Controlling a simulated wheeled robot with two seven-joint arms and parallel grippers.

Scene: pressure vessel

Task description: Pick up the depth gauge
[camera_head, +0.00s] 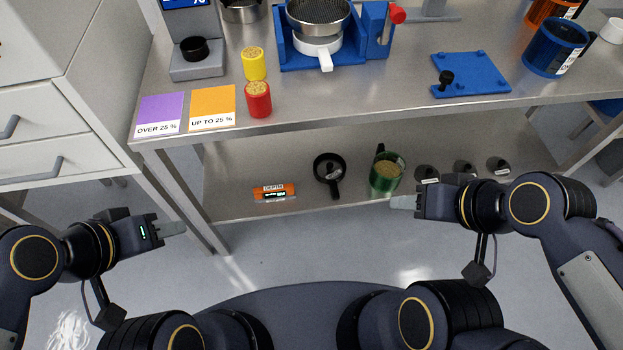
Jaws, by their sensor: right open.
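The depth gauge (287,190) is a small orange block with a label reading "DEPTH" and a dark display. It lies on the lower shelf (235,205) of the steel bench, near the shelf's front edge and left of centre. My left gripper (174,228) is to the left of the gauge and in front of the bench, apart from it. Its fingers overlap in this view, so its opening does not show. My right gripper (403,202) is open, right of the gauge, near the green container, and apart from the gauge. Nothing hides the gauge.
A black round pan (329,169), a green container (386,175) and several dark weights (427,174) stand right of the gauge on the shelf. The bench top (370,110) overhangs the shelf. A bench leg (190,205) stands at left. The floor in front is clear.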

